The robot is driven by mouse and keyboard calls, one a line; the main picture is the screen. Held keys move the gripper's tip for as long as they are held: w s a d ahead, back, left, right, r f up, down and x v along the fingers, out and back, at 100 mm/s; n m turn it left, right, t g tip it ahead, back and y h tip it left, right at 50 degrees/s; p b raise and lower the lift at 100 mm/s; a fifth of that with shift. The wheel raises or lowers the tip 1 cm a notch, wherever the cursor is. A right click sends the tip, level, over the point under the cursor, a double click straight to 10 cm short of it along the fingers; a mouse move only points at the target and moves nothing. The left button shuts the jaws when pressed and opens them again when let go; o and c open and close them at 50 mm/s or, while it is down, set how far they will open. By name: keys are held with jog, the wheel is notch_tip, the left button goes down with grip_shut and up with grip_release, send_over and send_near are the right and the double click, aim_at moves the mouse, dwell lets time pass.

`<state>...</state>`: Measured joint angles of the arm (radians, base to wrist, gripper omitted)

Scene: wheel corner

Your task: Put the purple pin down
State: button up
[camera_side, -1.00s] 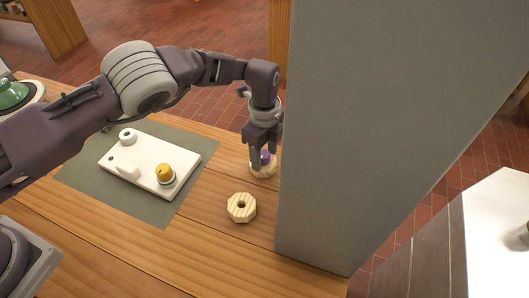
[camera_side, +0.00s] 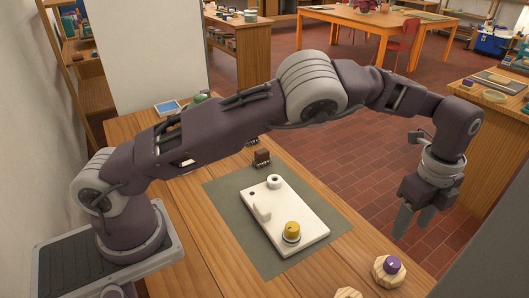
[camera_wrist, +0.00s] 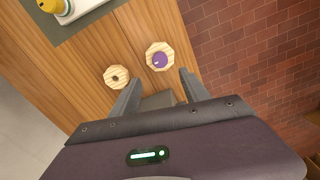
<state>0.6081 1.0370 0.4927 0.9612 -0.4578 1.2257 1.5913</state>
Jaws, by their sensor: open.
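The purple pin (camera_side: 392,264) sits in a pale wooden octagonal holder (camera_side: 378,275) on the table, at the lower right of the side view. In the wrist view the pin (camera_wrist: 160,60) shows near the middle of its holder (camera_wrist: 152,47). My gripper (camera_side: 412,224) is open and empty, raised above the pin and apart from it. Its two spread fingers (camera_wrist: 160,78) also show in the wrist view, with the pin just beyond the tips. A second octagonal holder (camera_wrist: 117,77) with a bare centre hole stands beside it, cut off in the side view.
A small dark brown object (camera_side: 262,157) stands behind the mat. The table's right edge runs close to the pin's holder.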

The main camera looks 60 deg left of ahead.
jog(key=s+a+r+n+t+h, duration=0.1)
jog(key=s+a+r+n, duration=0.25)
jog(key=a+r, duration=0.35)
jog(key=s+a+r+n+t+h, duration=0.15)
jog(key=a+r+n, duration=0.3)
jog(key=r, duration=0.55)
jog(key=s+a+r+n, duration=0.3)
jog(key=s, duration=0.3)
jog(key=s+a+r+n, duration=0.2)
jog(key=s+a+r, duration=0.1)
jog(key=s, duration=0.3)
jog(key=s+a+f+n+t+y, duration=0.1)
jog(key=s+a+f+n, duration=0.1)
jog(key=s, duration=0.6)
jog(key=s+a+f+n+t+y, duration=0.1)
jog(key=s+a+f+n+t, duration=0.1)
jog(key=s+n, duration=0.3)
jog(key=s, duration=0.3)
jog(key=shift+s+a+f+y, duration=0.2)
jog(key=shift+a+f+y, duration=0.05)
jog(key=shift+f+y, duration=0.15)
